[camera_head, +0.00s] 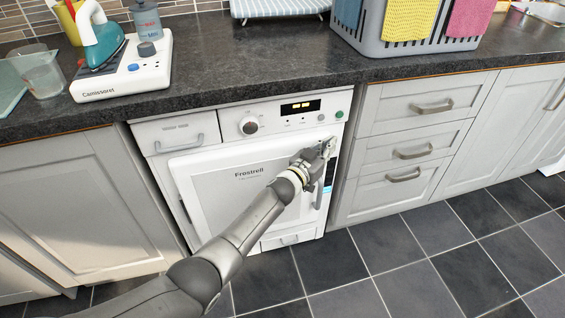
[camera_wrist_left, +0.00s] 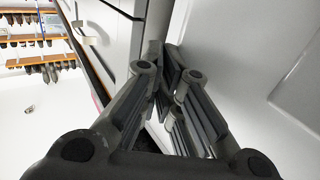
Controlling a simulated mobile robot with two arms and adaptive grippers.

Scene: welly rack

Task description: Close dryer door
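The white dryer (camera_head: 290,116) stands under the counter, with its door (camera_head: 225,195) on the front, marked Frostrell. The door lies flat or almost flat against the body; I cannot tell whether a small gap is left at its right edge. My left gripper (camera_head: 326,150) is at the upper right edge of the door, touching or very close to it. In the left wrist view, the fingers (camera_wrist_left: 168,75) converge with their tips together and nothing clear between them, beside the white door panel (camera_wrist_left: 230,50). My right gripper is out of view.
Grey drawers (camera_head: 412,152) stand right of the dryer and a cabinet (camera_head: 75,210) left of it. The dark counter (camera_head: 270,60) above holds an iron (camera_head: 100,45) and a grey basket (camera_head: 400,40) with cloths. The tiled floor (camera_head: 400,250) in front is clear.

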